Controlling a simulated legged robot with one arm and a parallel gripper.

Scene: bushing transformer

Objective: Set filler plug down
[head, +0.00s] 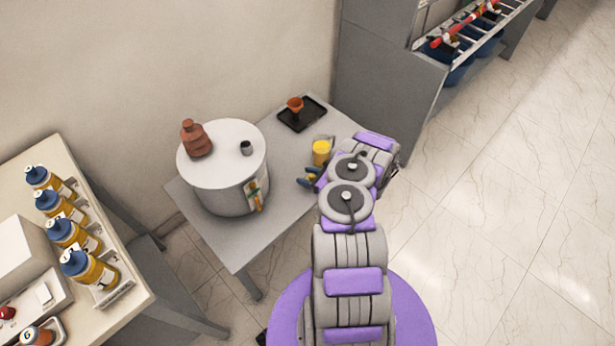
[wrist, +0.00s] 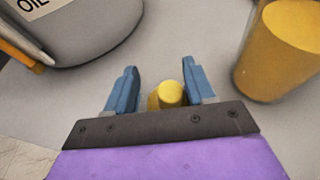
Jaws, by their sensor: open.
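The filler plug, a small yellow cylinder (wrist: 171,93), shows between the fingers of my gripper (wrist: 158,80) in the wrist view. The blue fingers are spread, with a visible gap on the plug's left side; its right side is close to the right finger. The plug's lower part is hidden by the gripper's dark front plate. In the head view my gripper (head: 308,178) is low at the grey table (head: 214,240), right of the transformer tank, and I cannot make out the plug there. The grey tank (head: 225,197) has a dark filler neck (head: 246,148) on its white lid.
A yellow container (head: 321,152) stands close by my gripper; it also shows in the wrist view (wrist: 280,50). A brown bushing (head: 196,138) stands on the lid. A black tray (head: 302,113) holds an orange funnel-like piece (head: 295,104). Several bottles stand on the left bench (head: 125,275).

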